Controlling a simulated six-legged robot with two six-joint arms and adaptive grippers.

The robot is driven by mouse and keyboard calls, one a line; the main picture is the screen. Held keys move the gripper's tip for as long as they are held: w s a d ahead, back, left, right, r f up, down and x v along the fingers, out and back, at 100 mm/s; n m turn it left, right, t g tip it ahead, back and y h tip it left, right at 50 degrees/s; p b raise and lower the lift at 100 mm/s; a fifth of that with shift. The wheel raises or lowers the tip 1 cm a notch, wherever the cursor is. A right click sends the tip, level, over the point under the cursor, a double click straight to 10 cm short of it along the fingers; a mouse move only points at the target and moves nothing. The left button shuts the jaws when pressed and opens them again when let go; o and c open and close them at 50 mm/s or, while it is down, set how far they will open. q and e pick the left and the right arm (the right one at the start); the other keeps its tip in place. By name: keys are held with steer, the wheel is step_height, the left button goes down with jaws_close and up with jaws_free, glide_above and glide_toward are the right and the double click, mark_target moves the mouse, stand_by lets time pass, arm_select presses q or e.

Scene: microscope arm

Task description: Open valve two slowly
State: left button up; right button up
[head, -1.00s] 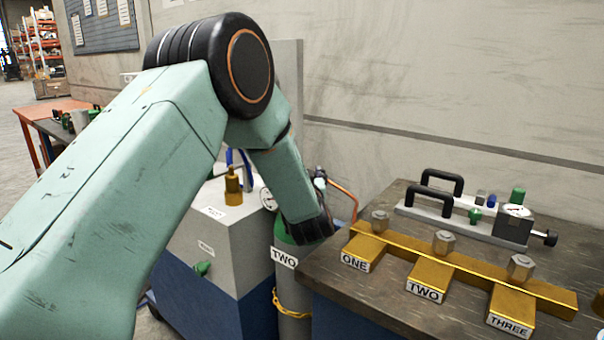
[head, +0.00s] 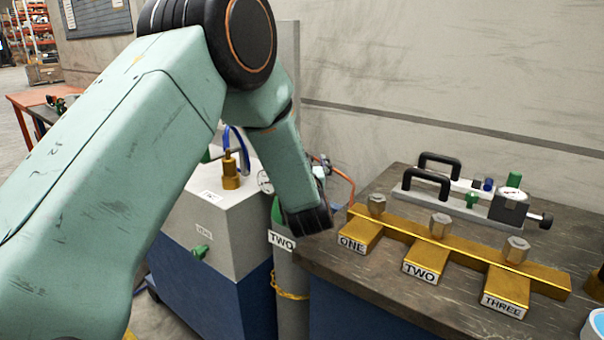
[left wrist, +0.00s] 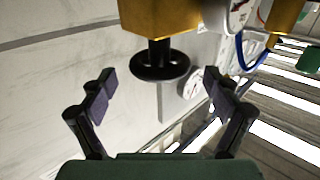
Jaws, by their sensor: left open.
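The grey gas cylinder labelled TWO (head: 292,305) stands between the grey-and-blue cabinet and the workbench. My left arm hides most of its top in the head view. In the left wrist view a black round handwheel (left wrist: 160,70) hangs on a short stem from a brass valve body (left wrist: 158,18). My left gripper (left wrist: 160,90) is open and empty, its fingers apart on either side of the handwheel and not touching it. Its fingers are hidden in the head view. A gauge (left wrist: 190,83) shows beyond the handwheel. My right gripper is not in view.
The bench holds a brass manifold (head: 470,256) with blocks labelled ONE, TWO and THREE, each by a hex nut. A gauge fixture (head: 460,205) with black handles stands behind it. The cabinet (head: 225,225) is left of the cylinder. A wall closes the back.

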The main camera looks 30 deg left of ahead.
arm_select(q)
steer(key=v, duration=0.9)
steer(key=shift+s, duration=0.15)
steer(key=shift+d, duration=0.1)
steer(key=a+f+n+h+b, duration=0.1)
steer(key=a+f+h, duration=0.15)
steer(key=a, duration=0.75)
steer(key=w+d+m+t+h, duration=0.1)
steer(key=w+m, duration=0.1)
steer(key=w+d+m+t+h+b, duration=0.1)
steer(key=w+m+h, duration=0.1)
steer(key=w, duration=0.1)
steer(key=w+d+r+m+t+h+b, duration=0.1)
steer(key=w+m+h, duration=0.1)
steer(key=shift+w, duration=0.4)
steer(key=shift+w+a+r, duration=0.1)
steer(key=shift+w+a, duration=0.1)
steer(key=shift+w, duration=0.65)
